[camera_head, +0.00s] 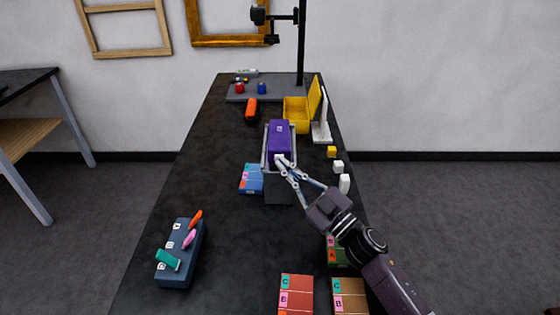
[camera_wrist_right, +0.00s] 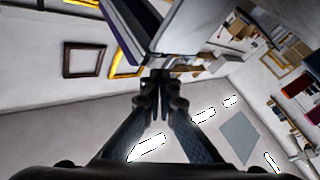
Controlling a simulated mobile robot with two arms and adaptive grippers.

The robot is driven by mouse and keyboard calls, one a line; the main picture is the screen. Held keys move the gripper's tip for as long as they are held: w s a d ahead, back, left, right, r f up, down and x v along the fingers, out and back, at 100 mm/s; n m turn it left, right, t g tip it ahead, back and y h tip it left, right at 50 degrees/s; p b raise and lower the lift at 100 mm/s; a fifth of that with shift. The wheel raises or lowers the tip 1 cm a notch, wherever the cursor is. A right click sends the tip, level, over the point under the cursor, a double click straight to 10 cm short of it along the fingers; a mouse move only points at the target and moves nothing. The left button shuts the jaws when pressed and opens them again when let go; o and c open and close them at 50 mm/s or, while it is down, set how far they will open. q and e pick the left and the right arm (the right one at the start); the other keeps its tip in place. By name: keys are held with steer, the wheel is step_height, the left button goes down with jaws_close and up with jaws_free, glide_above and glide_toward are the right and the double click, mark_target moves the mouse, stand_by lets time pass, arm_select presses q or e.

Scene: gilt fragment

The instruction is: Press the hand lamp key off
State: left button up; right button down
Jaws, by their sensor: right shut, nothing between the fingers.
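My right gripper (camera_head: 281,160) is shut and empty, its fingertips at the near end of a purple box (camera_head: 279,137). I cannot tell whether they touch it. The purple box sits in a grey holder (camera_head: 279,187) in the middle of the black table. In the right wrist view the closed fingertips (camera_wrist_right: 157,82) are just below the grey holder (camera_wrist_right: 195,28) and the purple edge (camera_wrist_right: 122,32). An orange object with a dark end (camera_head: 251,108), possibly the hand lamp, lies farther back. No key can be made out. My left gripper is out of view.
A yellow open box (camera_head: 296,112) and white stand (camera_head: 321,133) are at the back right. A blue box (camera_head: 251,179) lies left of the holder. A blue rack (camera_head: 176,270) with coloured handles is at the front left. The black table (camera_head: 228,240) is clear between them.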

steer(key=s+p, duration=0.2)
steer(key=s, duration=0.4)
steer(key=shift+w, duration=0.1)
stand_by(0.5)
